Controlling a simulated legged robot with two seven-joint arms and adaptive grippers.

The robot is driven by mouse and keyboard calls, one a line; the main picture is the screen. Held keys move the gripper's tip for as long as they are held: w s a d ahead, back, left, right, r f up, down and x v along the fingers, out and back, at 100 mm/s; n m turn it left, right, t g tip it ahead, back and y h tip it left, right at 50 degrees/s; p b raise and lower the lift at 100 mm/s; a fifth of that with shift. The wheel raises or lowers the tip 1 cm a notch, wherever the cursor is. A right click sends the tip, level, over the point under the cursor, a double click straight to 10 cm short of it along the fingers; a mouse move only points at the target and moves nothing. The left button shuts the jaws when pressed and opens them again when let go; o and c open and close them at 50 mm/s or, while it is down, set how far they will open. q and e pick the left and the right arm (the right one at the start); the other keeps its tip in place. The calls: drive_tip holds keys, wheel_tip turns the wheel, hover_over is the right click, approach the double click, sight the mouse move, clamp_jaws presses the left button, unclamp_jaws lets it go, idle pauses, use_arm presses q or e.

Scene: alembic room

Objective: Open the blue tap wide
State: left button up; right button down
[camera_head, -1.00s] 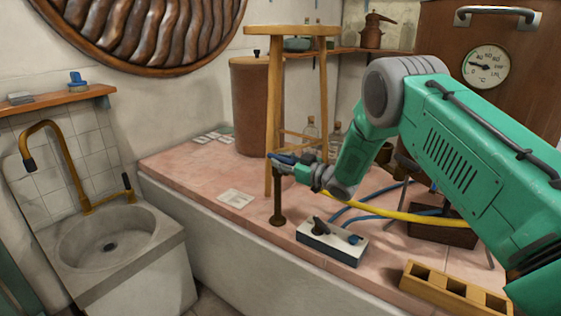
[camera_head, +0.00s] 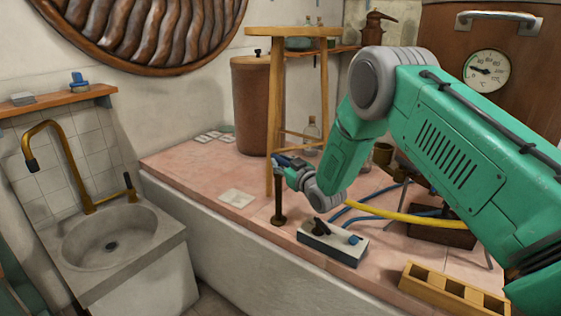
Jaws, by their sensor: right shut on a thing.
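The blue tap (camera_head: 282,160) shows as a dark blue lever at the top of a brown post that stands on the pink tiled bench. My right gripper (camera_head: 286,164) is at the top of this post, shut on the blue lever. Its fingers and wrist hide part of the lever and the joint beneath. The post's lower part and round foot (camera_head: 279,219) are clear to see. My left gripper is not in view.
A wooden stool (camera_head: 268,100) stands close behind the post. A white box (camera_head: 333,243) with a black lever and a blue knob lies right of the foot. Blue and yellow hoses (camera_head: 385,211) cross behind it. A stone sink (camera_head: 170,236) is at left.

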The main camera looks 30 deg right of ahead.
drive_tip(key=m+h, duration=0.1)
drive_tip(key=h, duration=0.1)
drive_tip(key=m+h, duration=0.2)
drive_tip(key=m+g+h, duration=0.1)
drive_tip(key=h, duration=0.2)
drive_tip(key=shift+w+a+r+m, duration=0.2)
drive_tip(key=shift+a+r+m, duration=0.05)
drive_tip(key=shift+r+m, duration=0.1)
drive_tip(key=shift+w+a+m+g+h, duration=0.1)
drive_tip(key=shift+m+g+h, duration=0.8)
drive_tip(key=shift+h, duration=0.45)
drive_tip(key=shift+m+g+h, duration=0.7)
drive_tip(key=shift+m+h, duration=0.25)
drive_tip(key=shift+h, duration=0.4)
drive_tip(key=shift+m+g+h, duration=0.3)
drive_tip(key=shift+g, duration=0.1)
drive_tip(key=shift+w+r+m+g+h+b, duration=0.1)
drive_tip(key=shift+m+g+h+b, duration=0.3)
drive_tip(key=shift+m+g+h, duration=0.25)
drive_tip(key=c, duration=1.5)
unclamp_jaws()
drive_tip(key=shift+o, duration=0.2)
drive_tip(key=shift+a, duration=0.15)
drive_tip(key=shift+f, duration=0.25)
